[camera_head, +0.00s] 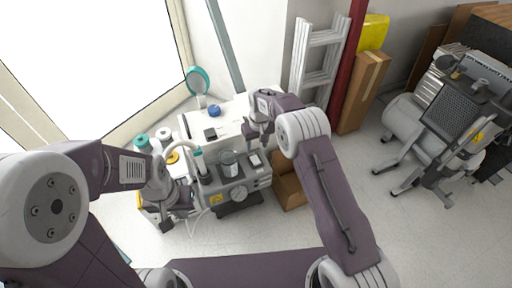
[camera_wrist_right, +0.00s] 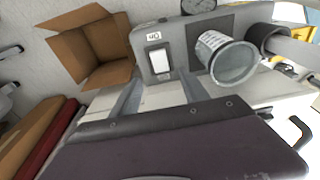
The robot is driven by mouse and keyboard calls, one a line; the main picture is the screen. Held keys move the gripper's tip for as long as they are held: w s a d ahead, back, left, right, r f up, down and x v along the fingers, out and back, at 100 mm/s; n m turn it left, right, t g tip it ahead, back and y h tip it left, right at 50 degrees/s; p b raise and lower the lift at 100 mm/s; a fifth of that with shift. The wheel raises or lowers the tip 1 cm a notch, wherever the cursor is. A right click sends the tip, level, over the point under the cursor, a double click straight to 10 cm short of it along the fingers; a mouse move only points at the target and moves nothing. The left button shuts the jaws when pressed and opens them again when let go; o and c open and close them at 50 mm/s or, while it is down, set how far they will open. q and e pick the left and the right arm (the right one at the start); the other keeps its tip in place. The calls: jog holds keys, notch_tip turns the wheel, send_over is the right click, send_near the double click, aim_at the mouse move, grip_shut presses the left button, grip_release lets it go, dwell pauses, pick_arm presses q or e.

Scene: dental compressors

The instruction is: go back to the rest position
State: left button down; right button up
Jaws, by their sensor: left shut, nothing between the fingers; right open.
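My left gripper (camera_head: 184,210) is at the left front of the grey compressor unit (camera_head: 238,192) in the head view. It is shut and looks empty, though its fingertips are hard to make out. My right gripper (camera_head: 257,143) hangs above the back right of the unit, pointing down. In the right wrist view, the two fingers of this gripper (camera_wrist_right: 160,92) stand apart with nothing between them. Beyond them is the unit's panel with a white rocker switch (camera_wrist_right: 159,61). A clear cup with a label (camera_wrist_right: 228,60) stands to its right; it also shows in the head view (camera_head: 229,163).
An open cardboard box (camera_wrist_right: 92,50) sits on the floor beside the unit. A white table (camera_head: 232,112) behind holds a blue item (camera_head: 214,110) and a round teal-rimmed mirror (camera_head: 198,82). A ladder (camera_head: 318,60) leans at the back. A wheeled compressor (camera_head: 440,120) stands right; floor before it is clear.

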jog(key=shift+r, duration=0.1)
dwell(0.4)
notch_tip(320, 180, up, 8)
jog(key=w+d+t, duration=0.1)
jog(key=w+d, duration=0.1)
jog(key=d, duration=0.1)
jog(key=s+d+r+m, duration=0.2)
jog(key=s+d+r, duration=0.4)
jog(key=s, duration=0.3)
jog(key=s+d+f+m+g, duration=0.15)
jog(key=s+f, duration=0.25)
jog(key=s, duration=0.8)
jog(key=s+d+f, duration=0.2)
jog(key=s+f, duration=0.1)
jog(key=s, duration=0.8)
notch_tip(320, 180, up, 33)
jog(key=w+p, duration=0.1)
jog(key=p, duration=3.1)
jog(key=shift+f, duration=0.2)
jog(key=shift+a, duration=0.1)
